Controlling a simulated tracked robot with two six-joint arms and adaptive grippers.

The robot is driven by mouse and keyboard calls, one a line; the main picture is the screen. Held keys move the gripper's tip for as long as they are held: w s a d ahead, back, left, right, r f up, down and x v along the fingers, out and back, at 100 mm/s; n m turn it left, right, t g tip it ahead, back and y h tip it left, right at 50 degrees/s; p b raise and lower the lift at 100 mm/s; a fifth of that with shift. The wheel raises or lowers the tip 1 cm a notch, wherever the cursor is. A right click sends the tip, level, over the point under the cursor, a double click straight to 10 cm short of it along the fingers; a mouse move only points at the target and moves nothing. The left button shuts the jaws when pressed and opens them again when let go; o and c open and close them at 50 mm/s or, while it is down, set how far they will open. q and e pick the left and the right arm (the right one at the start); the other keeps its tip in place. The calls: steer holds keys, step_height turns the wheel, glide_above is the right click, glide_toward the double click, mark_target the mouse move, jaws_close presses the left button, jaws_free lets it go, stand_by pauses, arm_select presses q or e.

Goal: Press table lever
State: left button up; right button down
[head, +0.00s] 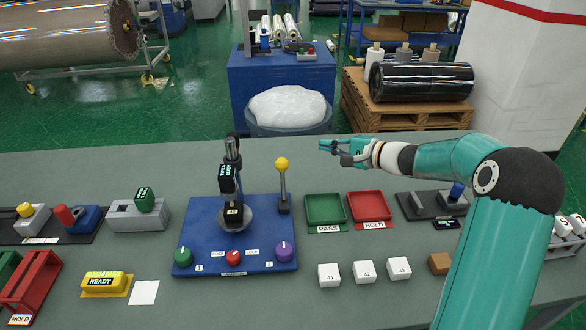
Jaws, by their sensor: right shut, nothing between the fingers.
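A lever with a yellow ball knob (282,163) and a thin grey stem stands nearly upright in a black base at the right rear edge of a blue board (200,212) on the table. My right gripper (323,148) is shut and empty. It reaches in from the right and shows to the right of the yellow knob and slightly higher in the picture, apart from it. My left gripper is not in view.
A black and silver upright device (232,185) stands on the board left of the lever. Green (325,222) and red (386,220) trays lie to the right. Green, red and purple knobs line the board's front. White blocks (364,271) stand in front of the trays.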

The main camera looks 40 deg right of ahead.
mark_target(283, 179)
arm_select(q)
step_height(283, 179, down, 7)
steer(key=b, duration=0.5)
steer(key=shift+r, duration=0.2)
arm_select(e)
step_height(283, 179, down, 7)
steer(key=shift+w+r, duration=0.15)
steer(key=shift+r, duration=0.05)
arm_select(q)
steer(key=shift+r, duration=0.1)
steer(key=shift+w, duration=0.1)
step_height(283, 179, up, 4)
steer(key=p, duration=0.3)
steer(key=shift+p, duration=0.3)
arm_select(e)
steer(key=w+a+f, duration=0.1)
steer(key=w+a, duration=0.4)
steer(key=w, duration=0.2)
steer(key=shift+w+a, duration=0.15)
steer(key=shift+a, duration=0.2)
